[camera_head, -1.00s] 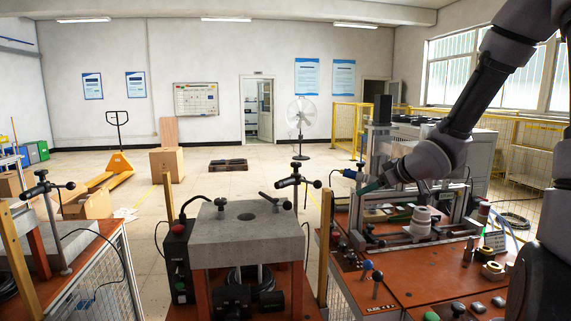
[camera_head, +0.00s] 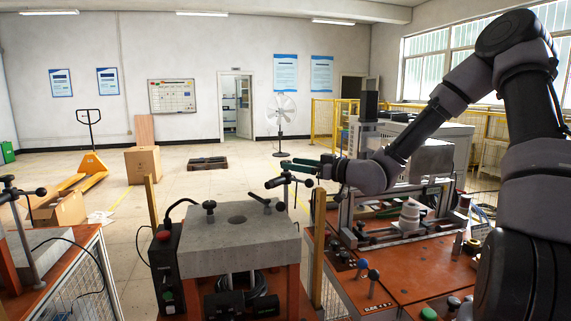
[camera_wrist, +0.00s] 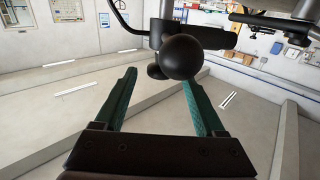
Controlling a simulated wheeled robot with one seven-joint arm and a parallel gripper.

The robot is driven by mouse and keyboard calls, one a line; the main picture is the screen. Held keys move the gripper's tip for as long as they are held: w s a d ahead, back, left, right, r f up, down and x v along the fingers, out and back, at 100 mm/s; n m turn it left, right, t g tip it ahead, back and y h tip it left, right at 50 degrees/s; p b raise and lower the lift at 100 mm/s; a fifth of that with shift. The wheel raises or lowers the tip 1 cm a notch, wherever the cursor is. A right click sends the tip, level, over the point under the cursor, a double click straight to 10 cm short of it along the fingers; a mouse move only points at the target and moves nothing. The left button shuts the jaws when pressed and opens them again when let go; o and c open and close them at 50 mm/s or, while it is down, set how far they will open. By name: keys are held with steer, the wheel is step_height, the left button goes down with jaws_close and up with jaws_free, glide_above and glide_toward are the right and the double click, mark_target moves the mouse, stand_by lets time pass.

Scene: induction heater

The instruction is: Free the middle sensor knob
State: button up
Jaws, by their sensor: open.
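The middle sensor stand (camera_head: 286,190) is a thin upright post with a black crossbar, behind the right side of the grey block. A black ball knob (camera_head: 309,183) sits at the bar's right end. My gripper (camera_head: 287,165) has green fingers that are open and point left, at the stand's top. In the wrist view, a large black ball knob (camera_wrist: 183,57) is near the right fingertip, with the black bar behind it. A smaller dark knob (camera_wrist: 157,72) shows between the fingertips. I cannot tell which knob is which across views, or whether the fingers touch anything.
The right orange-topped table (camera_head: 400,275) holds a metal frame fixture (camera_head: 375,235) and coloured knobs. Another sensor stand (camera_head: 27,215) is at the left.

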mark_target(286, 161)
steer(key=shift+x, duration=1.75)
jaws_close()
